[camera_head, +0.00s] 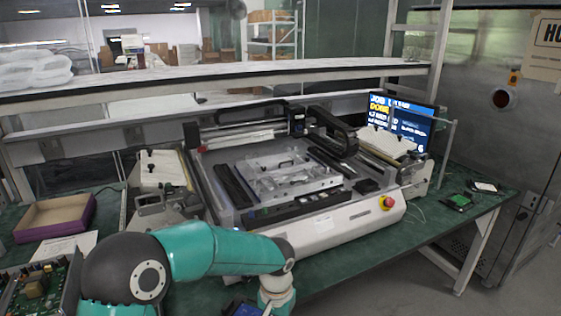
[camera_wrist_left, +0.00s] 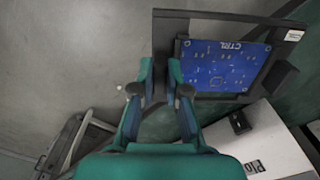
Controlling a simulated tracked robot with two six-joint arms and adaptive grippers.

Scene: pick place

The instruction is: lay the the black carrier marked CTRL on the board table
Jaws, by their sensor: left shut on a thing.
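The black carrier (camera_wrist_left: 225,19) is a flat rectangular frame around a blue board marked CTRL (camera_wrist_left: 222,66), seen in the left wrist view. My left gripper (camera_wrist_left: 161,78) is shut on the left bar of its frame. The carrier is held up, clear of the machine. In the head view my left gripper is out of frame below; a small blue corner of the board (camera_head: 244,309) shows at the bottom edge. The board table (camera_head: 290,178) appears to be the pale, flat plate in the middle of the white machine. My right gripper is not seen.
Dark rails and a gantry (camera_head: 245,115) surround the plate. A red stop button (camera_head: 388,203) sits at the machine's front right corner. A cardboard tray (camera_head: 54,216) lies at left. A lit screen (camera_head: 402,120) stands behind at right. Small boards (camera_head: 457,201) lie on the green bench.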

